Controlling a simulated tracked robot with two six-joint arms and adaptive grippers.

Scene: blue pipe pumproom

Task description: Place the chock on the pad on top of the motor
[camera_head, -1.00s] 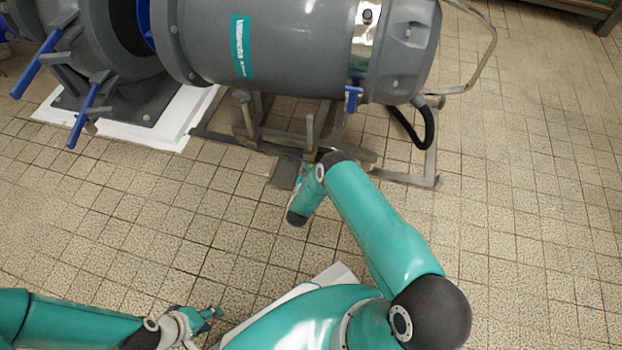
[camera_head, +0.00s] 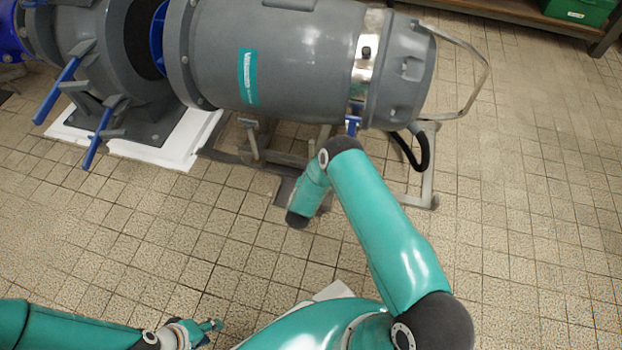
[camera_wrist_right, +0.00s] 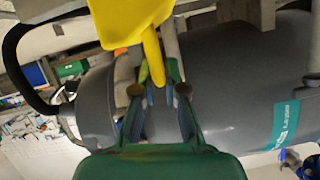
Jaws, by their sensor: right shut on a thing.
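The grey motor (camera_head: 290,65) lies across the top of the head view, with a teal label and a shiny band. A dark flat piece (camera_head: 289,4) at its upper edge may be the pad; I cannot be sure. In the right wrist view, my right gripper (camera_wrist_right: 158,84) is shut on a yellow piece, apparently the chock (camera_wrist_right: 130,22), by its narrow yellow stem. The motor (camera_wrist_right: 235,80) shows behind it. The head view hides my right gripper beyond my teal arm. My left gripper (camera_head: 212,326) is low at the left, away from the motor; its opening is unclear.
A metal frame (camera_head: 428,170) and a black hose (camera_head: 408,152) are under the motor's right end. A bent metal rail (camera_head: 480,75) sticks out at right. Blue-handled levers (camera_head: 98,138) stand at left. A green box (camera_head: 580,10) sits far right. Tiled floor is clear in front.

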